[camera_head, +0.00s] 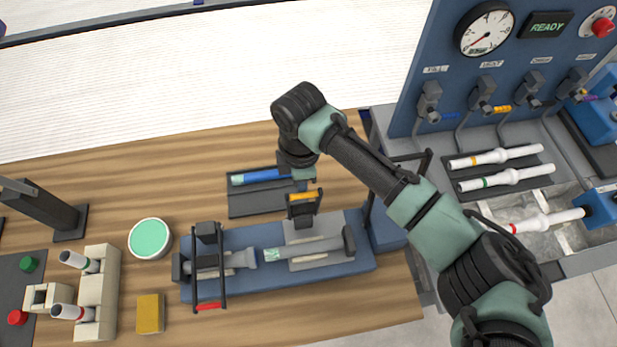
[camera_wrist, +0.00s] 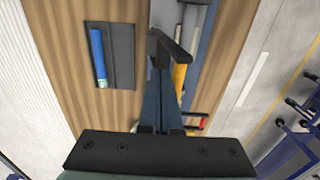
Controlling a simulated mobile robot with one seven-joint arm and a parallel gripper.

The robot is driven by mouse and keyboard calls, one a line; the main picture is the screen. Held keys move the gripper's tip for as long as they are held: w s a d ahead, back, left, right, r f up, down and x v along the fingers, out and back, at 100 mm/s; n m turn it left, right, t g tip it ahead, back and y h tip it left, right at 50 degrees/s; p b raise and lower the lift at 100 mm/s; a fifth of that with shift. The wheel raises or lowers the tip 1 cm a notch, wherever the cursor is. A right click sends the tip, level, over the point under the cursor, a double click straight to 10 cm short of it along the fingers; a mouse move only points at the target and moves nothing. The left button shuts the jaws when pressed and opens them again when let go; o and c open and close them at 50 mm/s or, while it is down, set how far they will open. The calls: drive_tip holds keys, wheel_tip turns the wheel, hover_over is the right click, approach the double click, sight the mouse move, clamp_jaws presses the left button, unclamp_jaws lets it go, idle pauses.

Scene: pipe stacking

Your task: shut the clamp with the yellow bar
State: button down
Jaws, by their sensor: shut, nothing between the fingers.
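The clamp with the yellow bar (camera_head: 302,196) stands at the back edge of the blue fixture. Its dark frame does not lie across the grey pipe (camera_head: 310,247) in front of it. In the wrist view the yellow bar (camera_wrist: 179,82) shows just right of the fingers, beside a dark bracket. My gripper (camera_head: 301,184) is above and behind the bar in the head view. Its blue fingers (camera_wrist: 163,78) are together and hold nothing. Whether they touch the bar I cannot tell.
A second clamp with a red bar (camera_head: 208,305) has its dark frame over the pipe's left part. A dark tray (camera_head: 250,204) with a blue tube lies behind the fixture. A green-topped round tub (camera_head: 150,239) and a yellow block (camera_head: 150,314) stand left.

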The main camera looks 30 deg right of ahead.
drive_tip(key=shift+s+a+f+p, duration=0.15)
drive_tip(key=shift+s+p, duration=0.1)
drive_tip(key=shift+s, duration=0.25)
drive_tip(key=shift+s+a+r+p, duration=0.1)
drive_tip(key=shift+s+a+p, duration=0.1)
drive_tip(key=shift+s, duration=0.35)
drive_tip(key=shift+s+a+f+p, duration=0.15)
drive_tip(key=shift+s+p, duration=0.15)
drive_tip(key=shift+s, duration=0.25)
drive_tip(key=shift+s+a+f+p, duration=0.15)
drive_tip(key=shift+s+p, duration=0.1)
drive_tip(key=shift+s, duration=0.45)
drive_tip(key=shift+s+a+f, duration=0.15)
drive_tip(key=shift+s+f, duration=0.05)
drive_tip(key=shift+s, duration=0.3)
drive_tip(key=shift+s+a+f, duration=0.15)
drive_tip(key=shift+s+f, duration=0.05)
drive_tip(key=shift+s, duration=0.3)
